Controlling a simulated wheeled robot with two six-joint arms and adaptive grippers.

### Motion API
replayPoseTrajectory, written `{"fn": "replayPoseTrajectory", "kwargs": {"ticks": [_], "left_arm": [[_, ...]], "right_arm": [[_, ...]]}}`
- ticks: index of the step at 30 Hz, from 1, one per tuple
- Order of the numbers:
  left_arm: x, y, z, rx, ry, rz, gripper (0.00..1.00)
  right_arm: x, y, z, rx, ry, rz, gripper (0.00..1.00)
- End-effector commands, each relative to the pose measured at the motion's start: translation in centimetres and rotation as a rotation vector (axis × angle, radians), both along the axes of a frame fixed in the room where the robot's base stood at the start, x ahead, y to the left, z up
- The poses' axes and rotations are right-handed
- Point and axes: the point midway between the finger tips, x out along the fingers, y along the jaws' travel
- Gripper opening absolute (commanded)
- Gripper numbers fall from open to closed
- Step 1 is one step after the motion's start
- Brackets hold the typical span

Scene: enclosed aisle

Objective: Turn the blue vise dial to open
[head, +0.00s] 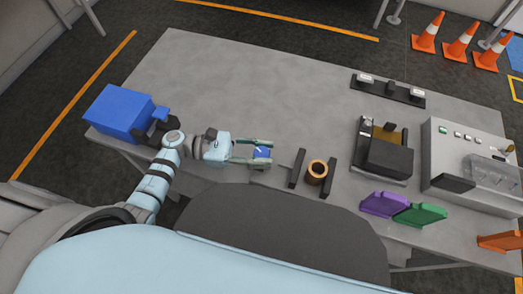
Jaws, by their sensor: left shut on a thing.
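The blue dial (262,153) sits at the front of the grey table, left of the vise. It has a small white mark on top. The vise shows as two dark upright bars, a left jaw (297,168) and a right jaw (329,178). A copper-coloured ring (317,170) stands between them, nearer the right bar. My left gripper (262,151) reaches in from the left, with one finger on the far side and one on the near side of the dial. It is shut on the dial. My right gripper is not in view.
A blue box (118,112) stands at the table's left end. A black and brown fixture (386,150), purple (384,204) and green (419,214) bins, and a grey machine (465,150) fill the right. The table's middle (260,85) is clear. Orange cones (461,37) stand beyond.

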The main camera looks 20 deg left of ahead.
Motion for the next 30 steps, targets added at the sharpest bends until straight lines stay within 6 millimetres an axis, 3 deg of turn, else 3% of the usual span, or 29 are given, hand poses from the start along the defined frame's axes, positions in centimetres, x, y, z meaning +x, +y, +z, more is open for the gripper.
{"fn": "replayPoseTrajectory", "kwargs": {"ticks": [11,30], "left_arm": [[-0.08,-0.01,0.14,-0.001,-0.001,0.191,0.06],[0.01,-0.01,0.01,-0.003,-0.001,0.751,0.06]], "right_arm": [[-0.01,0.00,0.64,0.000,0.000,0.000,0.40],[0.00,-0.04,0.33,-0.001,0.000,0.000,0.40]]}}
